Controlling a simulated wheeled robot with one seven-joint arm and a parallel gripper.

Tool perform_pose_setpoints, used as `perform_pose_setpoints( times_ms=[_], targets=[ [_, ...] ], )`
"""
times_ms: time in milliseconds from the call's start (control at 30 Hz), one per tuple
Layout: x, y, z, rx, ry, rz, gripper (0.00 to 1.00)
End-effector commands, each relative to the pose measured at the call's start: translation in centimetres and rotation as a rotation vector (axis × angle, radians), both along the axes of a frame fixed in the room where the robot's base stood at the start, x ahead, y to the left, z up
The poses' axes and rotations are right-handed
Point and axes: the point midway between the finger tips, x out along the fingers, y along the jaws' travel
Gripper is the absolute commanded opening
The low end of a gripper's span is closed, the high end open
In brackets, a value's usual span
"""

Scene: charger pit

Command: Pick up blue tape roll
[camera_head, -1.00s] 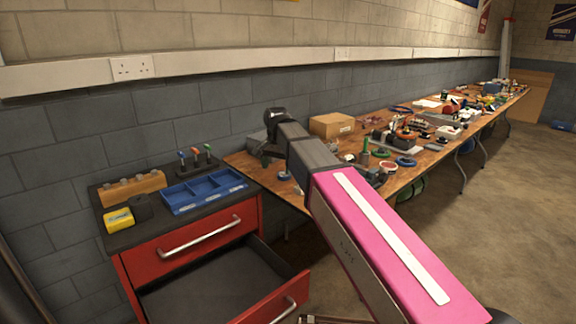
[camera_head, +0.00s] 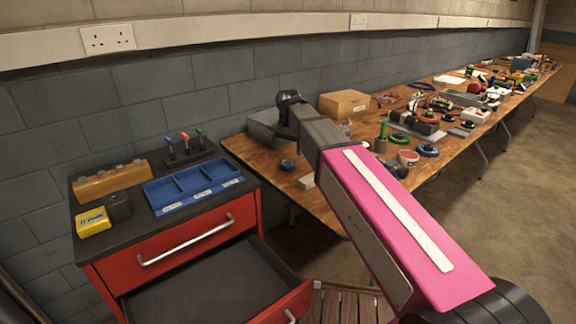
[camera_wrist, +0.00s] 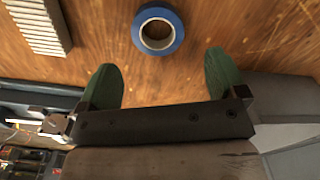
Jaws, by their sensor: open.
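The blue tape roll (camera_wrist: 158,9) lies flat on the wooden table, at the top middle of the wrist view. In the head view a small blue roll (camera_head: 288,164) on the near part of the table, just left of my arm, looks like the same one. My gripper (camera_wrist: 163,75) is open, with its two green fingers apart and nothing between them. The roll appears beyond the fingertips, roughly centred on the gap, and apart from them. In the head view my gripper is hidden by my arm.
A ribbed pale block (camera_wrist: 38,25) lies left of the roll. A grey box (camera_head: 263,130) and a cardboard box (camera_head: 345,103) stand behind my arm. A red cabinet (camera_head: 180,245) with an open drawer is at left. Another blue roll (camera_head: 428,150) lies among clutter at right.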

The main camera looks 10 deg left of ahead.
Motion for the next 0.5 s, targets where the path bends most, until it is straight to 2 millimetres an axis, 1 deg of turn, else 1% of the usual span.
perform_pose_setpoints(
  times_ms=[267,500],
  targets=[
    [-0.1,-0.1,-1.7,0.0,0.0,0.0,0.91],
    [-0.3,-0.1,-4.7,-0.001,0.001,0.0,0.91]
  ],
)
